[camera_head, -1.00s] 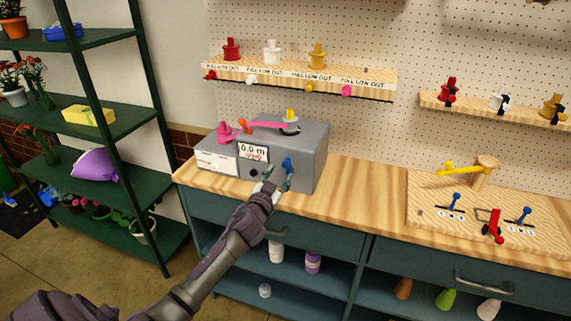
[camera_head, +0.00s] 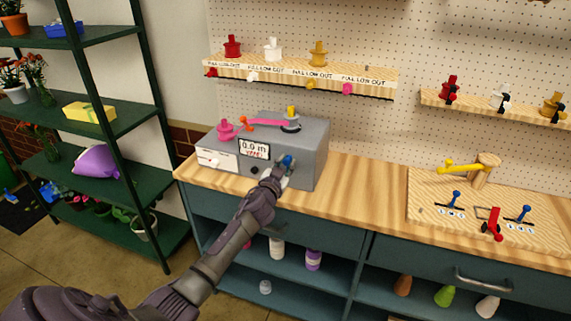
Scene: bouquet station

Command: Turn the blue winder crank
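The blue winder crank (camera_head: 288,159) is a small blue knob on the front face of the grey winder box (camera_head: 315,155), right of its display reading 0.0 m. My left gripper (camera_head: 282,166) is at the crank, with its fingers close together on either side of the blue knob; it looks shut on it. The gripper hides the lower part of the crank. My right gripper is not in view.
A wooden board with levers (camera_head: 480,215) is on the counter at the right. The counter (camera_head: 365,190) between box and board is clear. A green shelf rack (camera_head: 110,130) stands at the left.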

